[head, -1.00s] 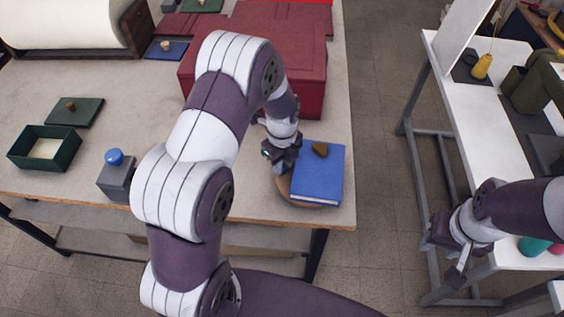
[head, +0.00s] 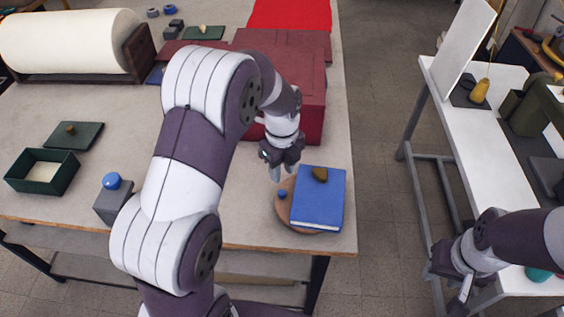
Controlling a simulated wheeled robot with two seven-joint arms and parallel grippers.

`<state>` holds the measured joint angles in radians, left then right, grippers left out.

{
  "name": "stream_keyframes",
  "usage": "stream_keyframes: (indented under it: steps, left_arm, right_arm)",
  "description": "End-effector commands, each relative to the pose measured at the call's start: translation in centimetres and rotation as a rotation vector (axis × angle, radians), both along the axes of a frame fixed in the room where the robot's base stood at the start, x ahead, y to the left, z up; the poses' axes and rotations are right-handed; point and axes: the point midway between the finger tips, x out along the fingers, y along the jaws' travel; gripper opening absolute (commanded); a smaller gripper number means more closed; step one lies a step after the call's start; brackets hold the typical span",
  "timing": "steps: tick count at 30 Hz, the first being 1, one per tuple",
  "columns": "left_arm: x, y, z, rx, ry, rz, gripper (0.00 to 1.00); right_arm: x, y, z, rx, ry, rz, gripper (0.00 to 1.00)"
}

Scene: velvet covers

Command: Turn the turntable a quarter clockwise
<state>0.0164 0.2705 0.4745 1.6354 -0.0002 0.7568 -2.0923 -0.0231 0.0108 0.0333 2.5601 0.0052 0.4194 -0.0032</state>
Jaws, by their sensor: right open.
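The turntable (head: 285,211) is a round brown wooden disc near the right front corner of the workbench. A small blue peg (head: 283,195) stands at its left side. A blue book-like block (head: 318,203) lies on the disc and covers much of it, with a brown knob (head: 320,174) at its far edge. My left gripper (head: 278,173) hangs just beyond the disc's far left edge, pointing down, apart from the peg; its finger gap is too small to judge. My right gripper (head: 450,281) is open and empty, by the white table at the right.
A dark red box (head: 312,105) stands behind the turntable, close to my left wrist. A grey block with a blue ball (head: 112,182) and an open green box (head: 43,173) are at the left. The white table (head: 455,120) stands across a gap of floor.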

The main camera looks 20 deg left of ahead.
Motion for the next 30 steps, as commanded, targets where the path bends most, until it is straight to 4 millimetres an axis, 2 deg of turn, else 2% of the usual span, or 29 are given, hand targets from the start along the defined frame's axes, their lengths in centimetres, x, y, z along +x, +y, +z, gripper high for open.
stream_keyframes:
  steps: [3,8,24,26,29,30]
  left_arm:
    - [0.0,0.0,2.4,0.0,-0.004,0.0,0.35]
    - [0.0,0.0,4.3,0.0,0.0,0.0,0.35]
    - [0.0,0.0,4.5,0.0,0.0,0.021,0.35]
    - [0.2,0.0,4.5,0.0,-0.008,0.107,0.35]
    - [0.1,0.0,3.7,-0.009,-0.033,0.437,0.35]
    - [-0.6,0.0,3.1,-0.014,-0.035,0.624,0.35]
  right_arm:
    - [0.0,0.0,-0.6,0.0,0.0,0.0,0.43]
    - [0.0,0.0,-0.7,0.0,0.0,0.0,0.43]
    - [0.0,0.0,-0.7,0.0,0.0,0.0,0.43]
    - [0.0,0.0,-0.7,0.0,0.0,0.0,0.43]
    - [0.0,0.0,-0.7,0.0,0.0,0.0,0.43]
    - [0.0,0.0,-0.7,0.0,0.0,0.0,0.43]
